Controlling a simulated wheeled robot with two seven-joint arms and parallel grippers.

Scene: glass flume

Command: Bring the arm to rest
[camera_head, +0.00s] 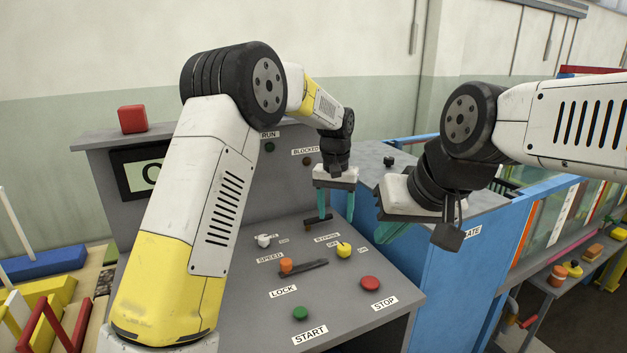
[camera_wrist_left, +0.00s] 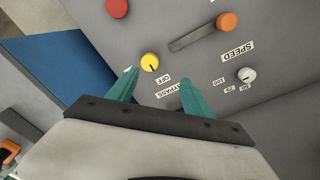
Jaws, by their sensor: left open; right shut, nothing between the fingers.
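My left arm (camera_head: 205,185) reaches over the sloped grey control panel (camera_head: 245,325). My left gripper (camera_head: 335,218) is open and empty above the upper part of the panel. In the left wrist view its two teal fingers stand apart (camera_wrist_left: 160,76), near the yellow knob (camera_wrist_left: 149,62) and its OFF label. I cannot tell whether they touch the panel. My right arm (camera_head: 575,115) comes in from the right. My right gripper (camera_head: 385,238) is shut and empty, close to the blue cabinet (camera_head: 455,275); its fingertips are partly hidden.
The panel carries an orange lever knob (camera_head: 286,265), a white knob (camera_head: 264,240), a green START button (camera_head: 300,313) and a red STOP button (camera_head: 370,283). A red block (camera_head: 132,119) sits on the console top. Coloured bars (camera_head: 45,290) lie at left. Open space is above the console.

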